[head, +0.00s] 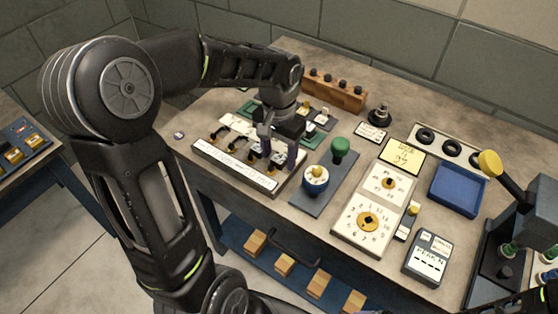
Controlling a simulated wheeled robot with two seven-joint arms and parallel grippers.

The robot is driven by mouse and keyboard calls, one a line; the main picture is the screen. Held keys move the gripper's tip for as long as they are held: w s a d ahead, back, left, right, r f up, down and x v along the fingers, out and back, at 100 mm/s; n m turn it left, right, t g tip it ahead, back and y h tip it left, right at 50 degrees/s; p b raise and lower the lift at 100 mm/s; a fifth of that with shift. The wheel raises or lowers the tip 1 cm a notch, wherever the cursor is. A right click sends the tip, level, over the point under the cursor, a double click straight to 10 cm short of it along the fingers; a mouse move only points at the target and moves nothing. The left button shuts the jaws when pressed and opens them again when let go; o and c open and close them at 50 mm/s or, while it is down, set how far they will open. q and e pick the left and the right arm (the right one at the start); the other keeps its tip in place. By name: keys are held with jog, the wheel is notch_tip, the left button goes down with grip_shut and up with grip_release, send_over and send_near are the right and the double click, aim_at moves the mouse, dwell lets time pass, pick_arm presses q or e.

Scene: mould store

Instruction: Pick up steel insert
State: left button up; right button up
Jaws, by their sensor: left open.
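My left gripper (278,153) points down over the right part of a white-labelled board (235,165) that carries several dark, hook-like pieces with yellow parts. Its fingers are apart, and I see nothing clearly held between them. Small metallic and pale pieces (304,108) lie on a dark green tray (322,122) just behind the gripper. I cannot tell for sure which piece is the steel insert; the gripper and wrist cover part of the board and tray. My right gripper does not show.
A wooden block with black knobs (335,90) stands behind. To the right are a green-knobbed fixture (339,148), dial panels (366,221), a blue tray (459,190) and a yellow-knobbed lever press (510,225). Wooden blocks (319,284) lie on the blue shelf below.

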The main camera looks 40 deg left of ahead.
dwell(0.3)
pick_arm(q)
grip_shut()
dwell(0.5)
